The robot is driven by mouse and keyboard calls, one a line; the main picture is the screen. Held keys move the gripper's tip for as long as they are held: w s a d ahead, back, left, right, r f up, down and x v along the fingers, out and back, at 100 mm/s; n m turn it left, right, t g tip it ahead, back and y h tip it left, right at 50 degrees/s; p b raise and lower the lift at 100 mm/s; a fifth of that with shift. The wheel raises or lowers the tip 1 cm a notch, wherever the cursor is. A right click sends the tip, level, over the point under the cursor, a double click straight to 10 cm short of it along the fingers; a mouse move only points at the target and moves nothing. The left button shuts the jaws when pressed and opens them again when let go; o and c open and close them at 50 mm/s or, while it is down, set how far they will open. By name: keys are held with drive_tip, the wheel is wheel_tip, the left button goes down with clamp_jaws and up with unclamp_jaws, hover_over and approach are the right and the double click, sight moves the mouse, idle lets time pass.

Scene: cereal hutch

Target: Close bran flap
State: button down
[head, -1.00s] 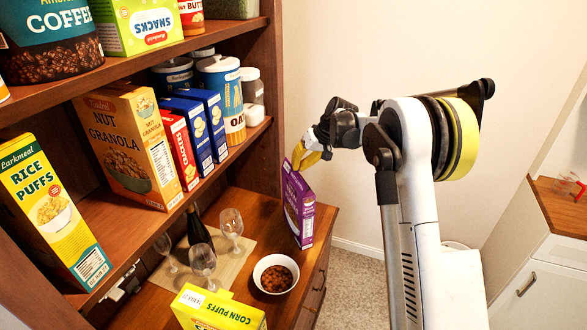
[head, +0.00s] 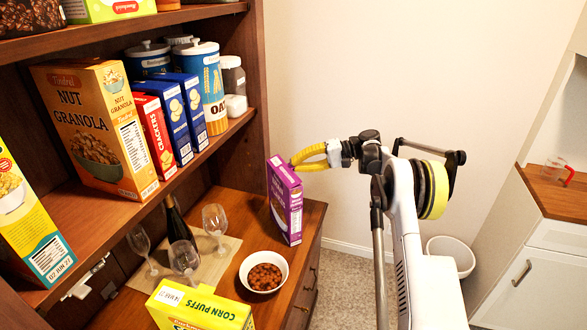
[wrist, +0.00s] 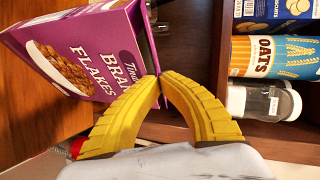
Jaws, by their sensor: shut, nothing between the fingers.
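The purple bran flakes box (head: 284,208) stands upright near the right edge of the wooden counter. In the wrist view its front (wrist: 85,58) shows at the left, turned on its side. My gripper (head: 292,164) is at the upper end of the box, reaching in from the right. Its yellow fingers are curved together at the tips and hold nothing. In the wrist view the gripper's tips (wrist: 158,76) meet right by the box's edge; I cannot tell whether they touch it. I cannot make out clearly how the top flap lies.
A bowl of cereal (head: 264,272) and a yellow corn puffs box (head: 200,310) stand on the counter. Wine glasses (head: 215,222) and a dark bottle (head: 179,222) are at the back. The shelf (head: 215,141) with several boxes overhangs at left. Open space lies right of the counter.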

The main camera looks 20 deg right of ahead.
drive_tip(key=shift+d+f+m+y+b, duration=0.1)
drive_tip(key=shift+f+m+y+b, duration=0.2)
drive_tip(key=shift+f+y+b, duration=0.45)
drive_tip(key=shift+r+y, duration=0.15)
drive_tip(key=shift+y, duration=0.2)
drive_tip(key=c, duration=1.7)
unclamp_jaws()
drive_tip(key=v, duration=1.2)
drive_tip(key=shift+r, duration=0.1)
